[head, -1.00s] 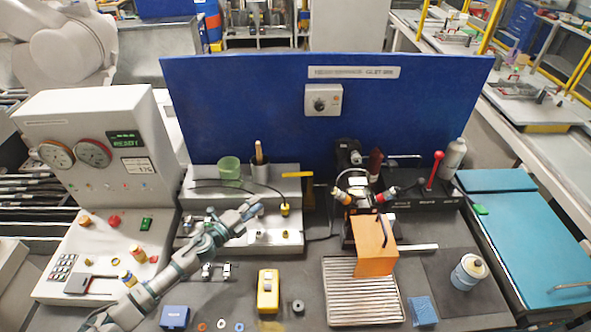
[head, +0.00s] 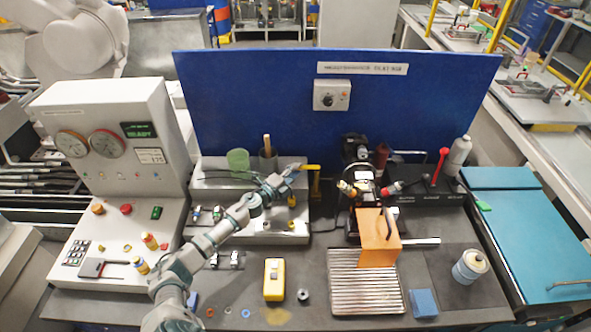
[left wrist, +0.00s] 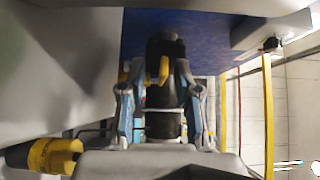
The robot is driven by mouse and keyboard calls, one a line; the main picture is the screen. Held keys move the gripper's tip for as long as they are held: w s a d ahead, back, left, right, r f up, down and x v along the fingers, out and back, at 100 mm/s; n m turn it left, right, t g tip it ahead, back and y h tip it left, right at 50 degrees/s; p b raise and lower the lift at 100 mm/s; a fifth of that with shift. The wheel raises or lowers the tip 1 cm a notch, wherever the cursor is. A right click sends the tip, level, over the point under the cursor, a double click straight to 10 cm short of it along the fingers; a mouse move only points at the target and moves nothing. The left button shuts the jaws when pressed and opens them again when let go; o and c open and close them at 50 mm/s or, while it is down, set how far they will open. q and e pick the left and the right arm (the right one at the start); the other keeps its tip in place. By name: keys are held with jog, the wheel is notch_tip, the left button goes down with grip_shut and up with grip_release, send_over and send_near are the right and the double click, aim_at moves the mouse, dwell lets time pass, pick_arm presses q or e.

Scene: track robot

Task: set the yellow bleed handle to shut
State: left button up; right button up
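The yellow bleed handle (head: 308,167) sticks out level at the right end of the grey block (head: 215,172) in front of the blue panel. My left gripper (head: 290,175) reaches up from the lower left to just left of the handle. In the left wrist view, the fingers of my left gripper (left wrist: 160,108) stand apart, one on each side. A yellow piece (left wrist: 164,69), apparently the handle, shows beyond and between the fingertips, in front of a dark cylinder. I cannot tell whether a finger touches it. My right gripper is not in view.
The gauge console (head: 105,150) is at left. An orange box (head: 378,240) and slatted tray (head: 365,285) lie to the right.

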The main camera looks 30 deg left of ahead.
pick_arm(q)
jog(key=shift+w+d+r, duration=0.1)
jog(key=shift+w+d, duration=0.1)
jog(key=shift+w, duration=0.2)
jog(key=shift+a, duration=0.15)
grip_shut()
jog(key=shift+s, duration=0.1)
